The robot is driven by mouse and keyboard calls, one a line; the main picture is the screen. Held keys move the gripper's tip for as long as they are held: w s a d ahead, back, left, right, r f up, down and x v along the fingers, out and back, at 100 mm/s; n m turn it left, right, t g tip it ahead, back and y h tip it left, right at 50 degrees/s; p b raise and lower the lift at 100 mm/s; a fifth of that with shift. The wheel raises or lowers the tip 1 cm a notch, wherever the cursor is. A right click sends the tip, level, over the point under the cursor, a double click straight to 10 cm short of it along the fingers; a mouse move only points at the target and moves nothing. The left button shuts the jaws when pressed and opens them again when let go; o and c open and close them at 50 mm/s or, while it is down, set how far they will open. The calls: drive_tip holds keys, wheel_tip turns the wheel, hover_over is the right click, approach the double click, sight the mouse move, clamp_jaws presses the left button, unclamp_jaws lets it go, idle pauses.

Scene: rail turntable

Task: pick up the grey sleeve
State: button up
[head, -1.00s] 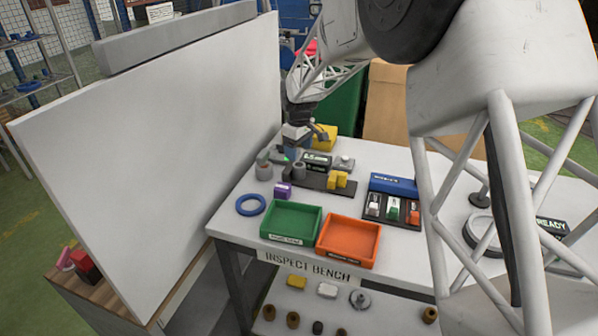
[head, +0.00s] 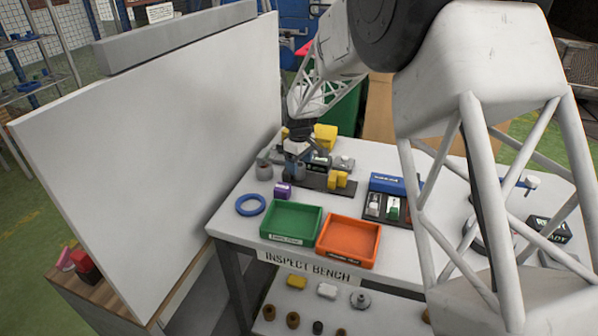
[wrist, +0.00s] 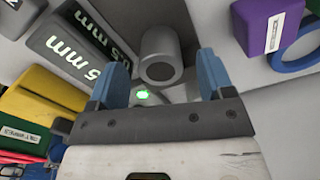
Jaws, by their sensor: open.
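In the wrist view, the grey sleeve (wrist: 160,57) is a hollow cylinder with its open end towards the camera. It lies just beyond my gripper (wrist: 163,80), roughly between the two blue fingers. The fingers stand apart, with no visible hold on it. In the head view, my gripper (head: 297,170) is low over the back left of the bench, beside the dark fixture, and hides what is directly behind its fingers.
A purple block (head: 283,190) and blue ring (head: 250,205) lie nearby. Black blocks marked in mm (wrist: 75,45) crowd the wrist view's left side. Green (head: 291,236) and orange (head: 348,258) trays stand at the bench front. A tall white panel (head: 150,130) rises on the left.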

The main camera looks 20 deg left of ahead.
sight(299, 165)
drive_tip(key=c, duration=1.3)
drive_tip(key=shift+r, duration=0.15)
drive_tip(key=shift+r, duration=4.9)
